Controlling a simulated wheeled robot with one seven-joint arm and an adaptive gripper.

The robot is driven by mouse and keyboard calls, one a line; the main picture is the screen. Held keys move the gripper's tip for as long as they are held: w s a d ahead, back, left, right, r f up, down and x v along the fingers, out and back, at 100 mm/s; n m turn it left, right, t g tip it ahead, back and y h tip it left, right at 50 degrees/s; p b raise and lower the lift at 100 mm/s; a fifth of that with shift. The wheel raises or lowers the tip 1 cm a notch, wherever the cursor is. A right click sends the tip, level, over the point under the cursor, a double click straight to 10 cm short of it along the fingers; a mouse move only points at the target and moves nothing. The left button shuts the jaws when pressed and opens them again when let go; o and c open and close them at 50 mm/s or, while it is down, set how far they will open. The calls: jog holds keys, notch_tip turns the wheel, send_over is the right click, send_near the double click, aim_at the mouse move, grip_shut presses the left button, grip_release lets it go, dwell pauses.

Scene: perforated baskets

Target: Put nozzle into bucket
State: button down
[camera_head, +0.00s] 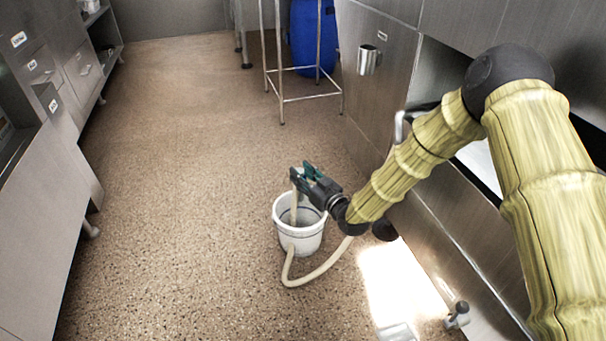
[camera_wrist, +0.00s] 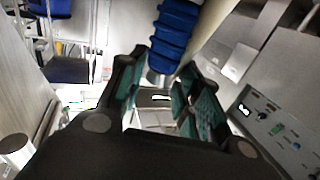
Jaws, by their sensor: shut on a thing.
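A white bucket (camera_head: 299,238) stands upright on the floor. My gripper (camera_head: 300,176) is above its opening, at the rear side in the head view. A cream hose (camera_head: 312,276) loops over the floor in front of the bucket, and a cream length hangs from my gripper down into the bucket's opening. In the wrist view, the blue ribbed nozzle (camera_wrist: 174,38) is at the fingers of my gripper (camera_wrist: 165,95), with a cream hose piece beside it. My gripper is shut on the nozzle. The nozzle's lower end is hidden in the head view.
Steel cabinets (camera_head: 40,190) line the left, and a steel counter (camera_head: 390,80) with a sink stands at the right. A metal rack (camera_head: 282,100) and a blue barrel (camera_head: 314,35) are at the back. The floor left of the bucket is clear.

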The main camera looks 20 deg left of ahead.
aim_at(302, 195)
jog(key=shift+f+b, duration=1)
jog(key=shift+f, duration=0.5)
jog(key=shift+f+b, duration=0.95)
jog(key=shift+f, duration=2.1)
jog(key=c, duration=0.9)
grip_release()
jog(key=shift+s, duration=0.15)
jog(key=shift+v, duration=3.7)
